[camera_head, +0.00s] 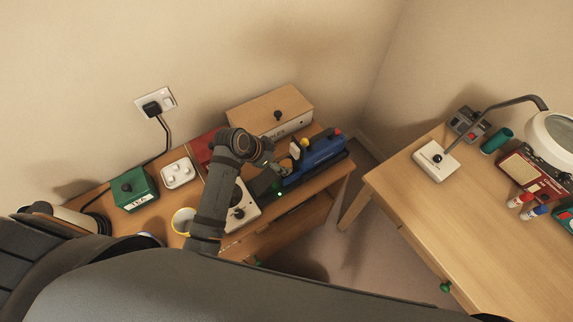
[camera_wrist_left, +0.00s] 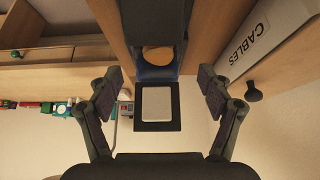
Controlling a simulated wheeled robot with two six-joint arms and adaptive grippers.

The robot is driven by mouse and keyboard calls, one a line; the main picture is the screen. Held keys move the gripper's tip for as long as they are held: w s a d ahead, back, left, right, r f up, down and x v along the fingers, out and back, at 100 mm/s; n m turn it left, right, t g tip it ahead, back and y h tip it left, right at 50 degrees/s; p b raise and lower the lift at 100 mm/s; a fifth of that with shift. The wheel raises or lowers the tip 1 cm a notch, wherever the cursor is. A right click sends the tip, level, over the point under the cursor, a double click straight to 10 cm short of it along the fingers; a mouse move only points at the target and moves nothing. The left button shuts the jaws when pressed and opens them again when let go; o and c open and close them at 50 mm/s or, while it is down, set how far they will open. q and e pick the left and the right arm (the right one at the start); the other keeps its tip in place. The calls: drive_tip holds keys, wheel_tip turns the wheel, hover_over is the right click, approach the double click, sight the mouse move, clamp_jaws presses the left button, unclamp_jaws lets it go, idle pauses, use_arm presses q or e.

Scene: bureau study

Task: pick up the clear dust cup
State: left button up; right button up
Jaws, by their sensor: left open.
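My left gripper (camera_head: 282,168) is at the near left end of a blue machine (camera_head: 322,150) with a yellow knob, on the left desk. In the left wrist view the gripper (camera_wrist_left: 160,78) is open, its two fingers wide apart with nothing held. Between and beyond the fingers is a pale square in a dark frame (camera_wrist_left: 158,102), below a dark and blue body (camera_wrist_left: 157,72) with a tan round patch. I cannot tell for sure whether any of these parts is the clear dust cup. My right gripper is not in view.
A box marked CABLES (camera_wrist_left: 262,45) stands close beside the gripper; its wooden lid (camera_head: 268,108) shows in the head view. A green box (camera_head: 134,188), a white block (camera_head: 178,172) and a yellow-rimmed cup (camera_head: 182,220) stand left. The right desk (camera_head: 440,215) has bare room.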

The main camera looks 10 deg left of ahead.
sight(286, 163)
use_arm(q)
drive_tip(key=shift+w+d+f+p, duration=0.25)
drive_tip(key=shift+f+p, duration=0.1)
drive_tip(key=shift+p, duration=0.05)
drive_tip(key=shift+w+d+f+p, duration=0.2)
drive_tip(key=shift+d+f+p, duration=0.2)
drive_tip(key=shift+f, duration=0.1)
drive_tip(key=x, duration=0.3)
drive_tip(key=shift+s+a+r, duration=0.1)
drive_tip(key=shift+s, duration=0.05)
drive_tip(key=c, duration=1.2)
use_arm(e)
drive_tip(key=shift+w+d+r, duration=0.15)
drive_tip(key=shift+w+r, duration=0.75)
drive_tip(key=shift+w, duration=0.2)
